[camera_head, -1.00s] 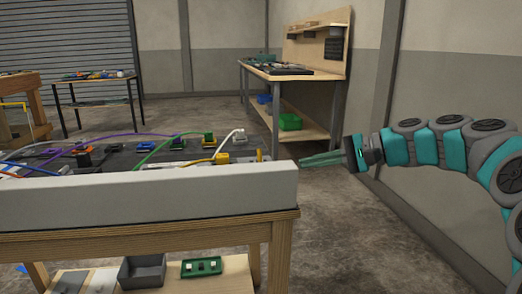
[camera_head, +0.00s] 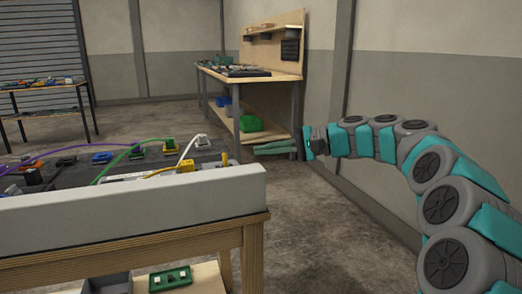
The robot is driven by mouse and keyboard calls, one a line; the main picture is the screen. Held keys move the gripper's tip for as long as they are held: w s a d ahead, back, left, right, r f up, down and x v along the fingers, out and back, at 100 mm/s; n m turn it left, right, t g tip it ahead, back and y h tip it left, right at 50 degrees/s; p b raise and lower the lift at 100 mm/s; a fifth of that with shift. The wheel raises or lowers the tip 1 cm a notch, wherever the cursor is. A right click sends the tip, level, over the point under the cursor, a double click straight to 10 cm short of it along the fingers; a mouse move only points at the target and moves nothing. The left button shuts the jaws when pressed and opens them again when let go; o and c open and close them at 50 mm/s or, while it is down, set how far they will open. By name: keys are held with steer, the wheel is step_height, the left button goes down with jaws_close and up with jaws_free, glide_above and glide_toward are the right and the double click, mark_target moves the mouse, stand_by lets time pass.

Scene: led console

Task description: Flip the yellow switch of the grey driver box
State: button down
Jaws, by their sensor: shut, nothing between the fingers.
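A small upright yellow piece (camera_head: 224,158), which looks like the yellow switch, sticks up just behind the right end of the white front panel (camera_head: 130,203) of the bench. The grey driver box cannot be made out, as the panel hides what lies low behind it. My gripper (camera_head: 257,149) is shut and empty, its teal fingers pointing left. In the picture it is to the right of the yellow piece and apart from it, beyond the bench's right end.
A yellow plug (camera_head: 187,165) with a yellow cable, a white plug (camera_head: 202,141) and several coloured connectors stand on the dark bench top. A green board (camera_head: 170,278) lies on the lower shelf. A wooden workbench (camera_head: 268,75) stands behind. The floor at right is open.

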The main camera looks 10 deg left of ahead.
mark_target(225, 159)
steer(key=x, duration=0.8)
steer(key=shift+a+f+p, duration=0.1)
steer(key=shift+a+p, duration=0.05)
steer(key=shift+p, duration=0.25)
steer(key=shift+s+f+b, duration=0.1)
steer(key=shift+b, duration=0.35)
